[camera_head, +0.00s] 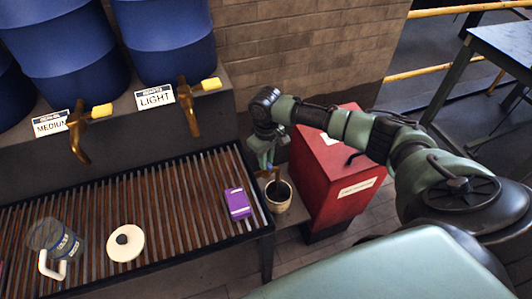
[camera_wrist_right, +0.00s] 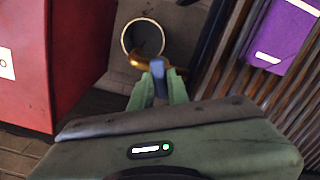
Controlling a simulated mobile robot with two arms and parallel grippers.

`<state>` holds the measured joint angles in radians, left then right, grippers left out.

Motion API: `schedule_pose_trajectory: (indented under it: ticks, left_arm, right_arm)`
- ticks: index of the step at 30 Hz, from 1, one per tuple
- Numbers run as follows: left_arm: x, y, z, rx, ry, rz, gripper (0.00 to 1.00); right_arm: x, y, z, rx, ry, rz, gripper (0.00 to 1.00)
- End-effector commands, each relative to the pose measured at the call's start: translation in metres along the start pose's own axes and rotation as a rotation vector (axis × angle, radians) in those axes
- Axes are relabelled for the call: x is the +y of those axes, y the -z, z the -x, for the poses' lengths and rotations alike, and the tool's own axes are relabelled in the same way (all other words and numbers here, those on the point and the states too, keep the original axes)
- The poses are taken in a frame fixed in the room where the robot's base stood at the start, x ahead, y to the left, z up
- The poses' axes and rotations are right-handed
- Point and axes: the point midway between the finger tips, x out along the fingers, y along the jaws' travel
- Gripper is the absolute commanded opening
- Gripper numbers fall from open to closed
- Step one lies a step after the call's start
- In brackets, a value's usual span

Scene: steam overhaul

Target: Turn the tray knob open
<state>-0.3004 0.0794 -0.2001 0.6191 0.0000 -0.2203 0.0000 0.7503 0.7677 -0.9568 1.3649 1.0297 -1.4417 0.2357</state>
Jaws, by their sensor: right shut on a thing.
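The slatted drip tray (camera_head: 150,205) runs along the left in the head view. A brass tap (camera_wrist_right: 138,60) shows at its end in the wrist view, just beside a small cup-like container (camera_wrist_right: 146,38). A blue knob (camera_wrist_right: 159,74) sits by the brass tap. My right gripper (camera_wrist_right: 158,82) is shut on the blue knob, its green fingers on either side of it. In the head view the right gripper (camera_head: 264,163) is at the tray's right end, above the container; the fingers hide much of the knob. My left gripper is not in view.
A red box (camera_head: 335,165) stands right of the container. A purple pack (camera_head: 237,203), a white round lid (camera_head: 125,243) and a clear mug (camera_head: 55,240) are on the tray. Blue barrels (camera_head: 170,40) with brass taps stand behind.

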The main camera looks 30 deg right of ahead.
Motion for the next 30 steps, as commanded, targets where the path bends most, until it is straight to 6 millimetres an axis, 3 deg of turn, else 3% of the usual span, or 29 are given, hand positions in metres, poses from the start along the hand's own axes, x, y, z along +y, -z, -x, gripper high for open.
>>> schedule_pose_trajectory:
  ticks: [1, 12, 30]
  left_arm:
    - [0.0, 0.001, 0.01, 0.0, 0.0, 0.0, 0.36]
    - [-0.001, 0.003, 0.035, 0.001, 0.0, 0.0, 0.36]
    - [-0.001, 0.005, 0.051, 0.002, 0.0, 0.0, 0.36]
  right_arm:
    - [0.0, -0.001, 0.005, -0.002, 0.002, 0.043, 0.0]
    - [0.0, 0.0, 0.003, 0.0, 0.0, 0.394, 0.0]
    - [0.0, 0.001, 0.001, 0.002, 0.0, 0.929, 0.0]
